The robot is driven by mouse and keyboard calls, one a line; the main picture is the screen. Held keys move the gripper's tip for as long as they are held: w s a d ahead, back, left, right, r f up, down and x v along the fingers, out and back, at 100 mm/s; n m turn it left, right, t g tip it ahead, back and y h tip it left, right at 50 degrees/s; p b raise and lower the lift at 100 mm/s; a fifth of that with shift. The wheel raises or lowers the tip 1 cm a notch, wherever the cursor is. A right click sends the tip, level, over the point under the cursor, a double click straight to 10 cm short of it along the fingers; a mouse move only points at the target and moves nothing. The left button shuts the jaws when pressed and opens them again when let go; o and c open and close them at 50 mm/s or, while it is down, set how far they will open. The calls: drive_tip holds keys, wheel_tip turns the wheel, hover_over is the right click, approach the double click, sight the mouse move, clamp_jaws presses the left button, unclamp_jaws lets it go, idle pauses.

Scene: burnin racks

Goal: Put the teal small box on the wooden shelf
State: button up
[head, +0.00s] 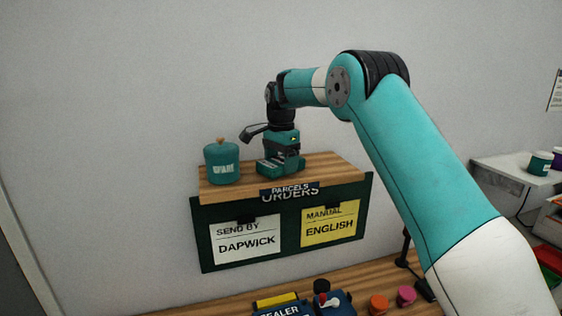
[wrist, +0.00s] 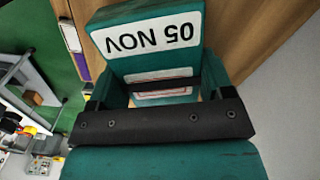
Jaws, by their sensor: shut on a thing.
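The teal small box (wrist: 150,64) has a white label reading "05 NOV", upside down in the wrist view. My gripper (wrist: 165,92) is shut on it, with a finger on each side. In the head view, my gripper (head: 283,155) points down over the right part of the wooden shelf (head: 335,168). The box is low at the shelf top there, mostly hidden by the gripper. I cannot tell whether it touches the wood.
A teal lidded jar (head: 221,165) stands on the shelf's left end, left of my gripper. A dark green board with "DAPWICK" (head: 246,240) and "ENGLISH" (head: 329,225) cards hangs below the shelf front. The wall is close behind. A wooden bench (head: 380,275) with small items lies below.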

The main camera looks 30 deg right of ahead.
sight(281, 160)
drive_tip(key=shift+f, duration=0.3)
drive_tip(key=o, duration=1.1)
drive_tip(key=shift+c, duration=0.2)
wheel_tip(281, 160, up, 12)
drive_tip(key=b, duration=0.1)
drive_tip(key=s+a+f+n+b, duration=0.3)
drive_tip(key=s+a+n+b, duration=0.1)
drive_tip(key=a, duration=0.1)
drive_tip(key=s+a+f+n+b, duration=0.2)
drive_tip(key=shift+a+f+n+t, duration=0.25)
drive_tip(key=shift+f+n+t, duration=0.05)
drive_tip(key=s+a+f+n+y+b, duration=0.1)
drive_tip(key=s+a+f+n+b, duration=0.3)
drive_tip(key=s+f, duration=0.3)
drive_tip(key=s+a+f+n+y+b, duration=0.1)
drive_tip(key=s+a+f+n+b, duration=0.3)
drive_tip(key=s, duration=1.1)
drive_tip(key=s+a+f+n+y+b, duration=0.2)
drive_tip(key=s+a+f+n+b, duration=0.2)
drive_tip(key=s+f+n, duration=0.3)
drive_tip(key=s+a+f, duration=0.1)
drive_tip(key=s+f, duration=0.3)
drive_tip(key=shift+f+n, duration=0.3)
drive_tip(key=shift+n, duration=0.1)
